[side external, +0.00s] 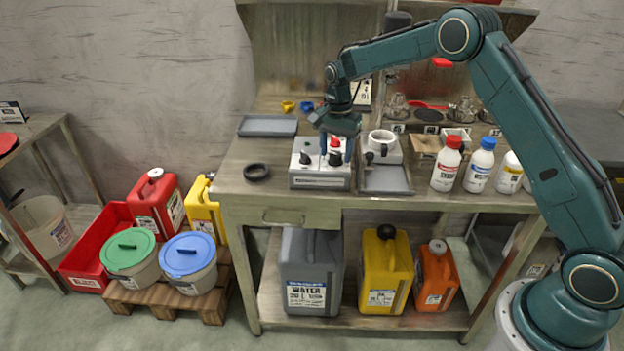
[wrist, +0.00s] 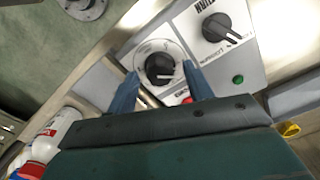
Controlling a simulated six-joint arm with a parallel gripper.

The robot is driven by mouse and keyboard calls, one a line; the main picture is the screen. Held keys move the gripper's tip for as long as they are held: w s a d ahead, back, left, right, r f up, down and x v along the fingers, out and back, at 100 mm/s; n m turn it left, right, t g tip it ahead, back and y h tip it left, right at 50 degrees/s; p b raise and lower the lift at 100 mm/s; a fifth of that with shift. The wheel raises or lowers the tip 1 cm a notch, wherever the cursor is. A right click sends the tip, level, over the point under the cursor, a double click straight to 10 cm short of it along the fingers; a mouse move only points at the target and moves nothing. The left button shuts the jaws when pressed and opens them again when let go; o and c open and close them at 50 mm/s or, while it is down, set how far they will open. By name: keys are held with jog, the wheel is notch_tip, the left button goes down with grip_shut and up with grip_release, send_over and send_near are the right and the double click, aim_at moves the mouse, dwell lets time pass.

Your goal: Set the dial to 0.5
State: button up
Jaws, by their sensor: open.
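A light grey control box (side external: 320,180) stands on the bench with two black knobs. In the wrist view, one black dial (wrist: 160,68) sits on a round white scale, its white pointer line toward the lower right; the scale figures are too small to read. The second black knob (wrist: 215,27) is at the upper right, with printed labels around it. My gripper (wrist: 161,72) is open, its two blue fingers on either side of the dial with gaps to it. In the side view my gripper (side external: 337,143) is over the box, at its right-hand knob (side external: 335,159).
A red button (wrist: 187,100) and a green button (wrist: 238,79) are on the box. A white cup (side external: 382,141) on a device and a grey tray (side external: 388,180) stand close at right. A black ring (side external: 256,172) lies at left. White bottles (side external: 446,165) stand farther right.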

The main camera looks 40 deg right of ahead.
jog(key=shift+f, duration=0.2)
jog(key=c, duration=1)
jog(key=shift+n, duration=0.4)
jog(key=n, duration=0.9)
jog(key=shift+n, duration=0.4)
jog(key=n, duration=0.4)
